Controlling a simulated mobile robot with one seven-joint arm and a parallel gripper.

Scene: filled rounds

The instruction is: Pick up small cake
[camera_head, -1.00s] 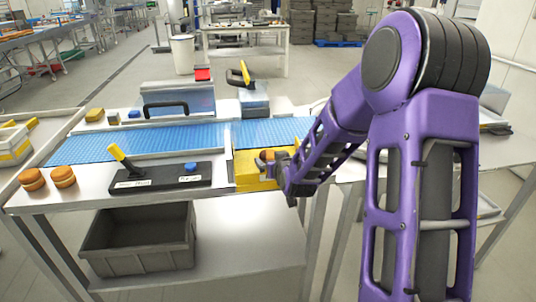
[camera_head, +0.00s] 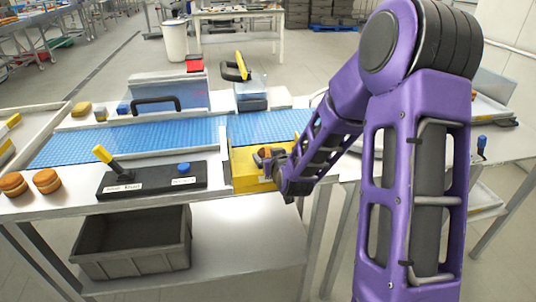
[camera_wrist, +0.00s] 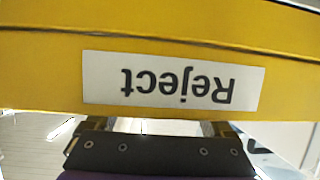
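Two small round brown cakes with a pale middle layer, a left one (camera_head: 12,185) and a right one (camera_head: 46,181), sit on the left end of the metal worktop. My gripper (camera_head: 266,157) is far to their right, at the yellow box (camera_head: 245,176) labelled "Reject". A small brownish thing shows between its fingertips in the head view; I cannot tell whether it is a cake or whether it is held. In the wrist view the yellow box (camera_wrist: 40,70) fills the upper part and hides the fingertips; the finger bases stand apart.
A black control panel (camera_head: 120,185) with a yellow lever and blue button lies right of the cakes. A blue conveyor belt (camera_head: 130,140) runs behind. A grey crate (camera_head: 135,250) stands on the lower shelf. A clear-sided guard with a black handle (camera_head: 155,104) rises behind the belt.

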